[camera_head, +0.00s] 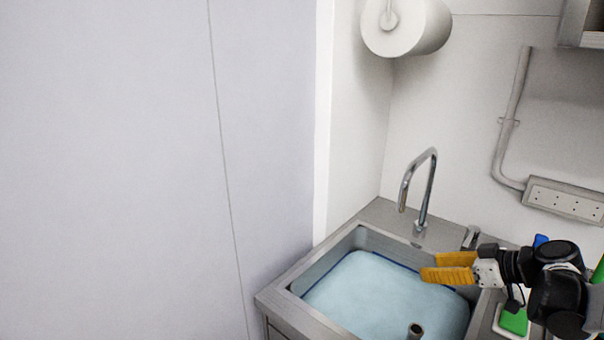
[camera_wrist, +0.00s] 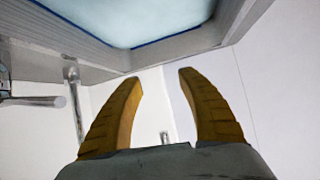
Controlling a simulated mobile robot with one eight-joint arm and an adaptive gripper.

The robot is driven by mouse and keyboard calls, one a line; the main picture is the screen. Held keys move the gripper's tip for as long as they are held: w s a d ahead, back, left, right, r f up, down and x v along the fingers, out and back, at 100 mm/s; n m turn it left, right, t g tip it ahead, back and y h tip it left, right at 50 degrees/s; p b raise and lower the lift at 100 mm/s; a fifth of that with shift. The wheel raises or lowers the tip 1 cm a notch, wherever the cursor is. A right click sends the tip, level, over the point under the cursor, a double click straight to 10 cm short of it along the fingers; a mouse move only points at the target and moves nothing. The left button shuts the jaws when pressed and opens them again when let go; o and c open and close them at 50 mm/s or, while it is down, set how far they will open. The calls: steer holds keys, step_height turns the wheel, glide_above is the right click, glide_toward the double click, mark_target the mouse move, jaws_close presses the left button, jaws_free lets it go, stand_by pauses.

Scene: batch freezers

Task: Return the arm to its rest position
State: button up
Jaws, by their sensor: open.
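My gripper (camera_head: 430,267) has orange fingers and shows at the lower right of the head view, over the right part of the sink. It points left, with my black arm links behind it at the right edge. In the wrist view my gripper (camera_wrist: 157,75) has its two fingers spread, with nothing between them. The sink (camera_head: 290,299) is metal and holds light blue water (camera_head: 375,295). The sink's edge also crosses the top of the wrist view (camera_wrist: 185,45).
A curved faucet (camera_head: 430,190) stands at the sink's back. A paper roll (camera_head: 400,28) hangs above. A socket strip (camera_head: 565,199) and conduit are on the right wall. A green item (camera_head: 514,320) lies beside the sink under my arm. A plain pale panel (camera_head: 110,170) fills the left.

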steer(key=s+a+r+m+g+h, duration=0.1)
steer(key=s+a+m+h, duration=0.1)
steer(key=s+a, duration=0.3)
steer(key=s+a+r+m+g+h, duration=0.1)
steer(key=s+a+m+g, duration=0.1)
steer(key=a, duration=0.6)
steer(key=s+a+m+t+h, duration=0.1)
steer(key=s+a+m+h, duration=0.2)
steer(key=s, duration=0.8)
steer(key=shift+a+r+h, duration=0.35)
steer(key=shift+a+h, duration=0.2)
steer(key=shift+h, duration=0.15)
